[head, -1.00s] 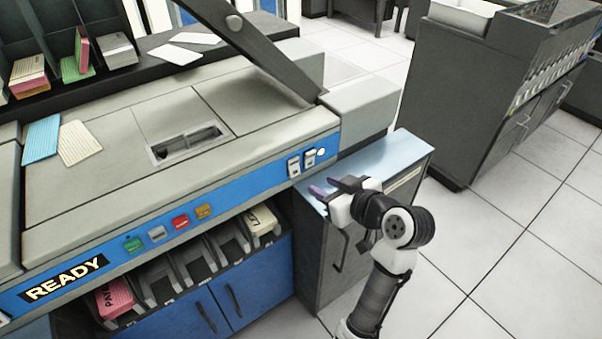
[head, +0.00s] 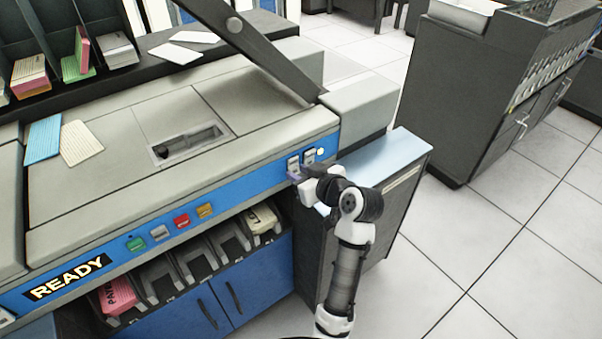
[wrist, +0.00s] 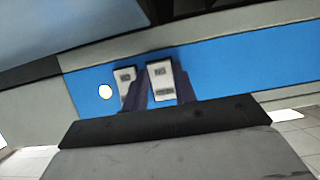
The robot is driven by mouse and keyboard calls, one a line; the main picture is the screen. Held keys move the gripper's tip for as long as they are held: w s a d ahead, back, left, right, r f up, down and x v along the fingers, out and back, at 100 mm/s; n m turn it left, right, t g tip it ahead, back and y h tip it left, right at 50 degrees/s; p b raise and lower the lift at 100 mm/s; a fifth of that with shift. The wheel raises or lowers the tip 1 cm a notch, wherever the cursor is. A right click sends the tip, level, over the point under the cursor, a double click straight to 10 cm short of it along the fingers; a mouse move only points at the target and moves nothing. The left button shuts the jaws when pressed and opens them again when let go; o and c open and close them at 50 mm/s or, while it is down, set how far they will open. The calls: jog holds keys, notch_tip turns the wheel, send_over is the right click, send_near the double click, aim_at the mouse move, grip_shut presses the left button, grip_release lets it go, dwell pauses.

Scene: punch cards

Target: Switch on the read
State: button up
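Two pale rocker switches sit side by side on the blue front panel of the grey machine. In the head view the left switch (head: 293,164) is just beyond my fingertips, and the right switch (head: 309,156) is beside it. My gripper (head: 297,173) is at the panel, with its purple fingers partly hidden by the hand. In the wrist view, turned over, my gripper (wrist: 164,92) has its fingers apart, with the head view's left switch (wrist: 161,72) framed between them. The other switch (wrist: 125,80) is partly behind a finger. Contact cannot be told; the switch labels are too blurred to read.
A white round lamp (head: 321,152) is beside the switches. Coloured buttons (head: 181,221) and a READY sign (head: 68,277) lie further left on the panel. A low grey cabinet (head: 385,155) stands under and right of the switches. Open floor (head: 490,260) lies to the right.

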jog(key=c, duration=0.5)
jog(key=f+t+b, duration=0.1)
jog(key=b, duration=0.2)
jog(key=shift+y+b, duration=0.3)
jog(key=shift+y, duration=0.1)
jog(key=t+y+b, duration=0.1)
jog(key=b, duration=0.2)
jog(key=shift+f+b, duration=0.2)
jog(key=shift+b, duration=0.1)
jog(key=shift+r+t+b, duration=0.1)
jog(key=shift+t+b, duration=0.2)
jog(key=shift+b, duration=0.35)
jog(key=shift+r, duration=0.2)
jog(key=o, duration=0.7)
jog(key=shift+o, duration=0.2)
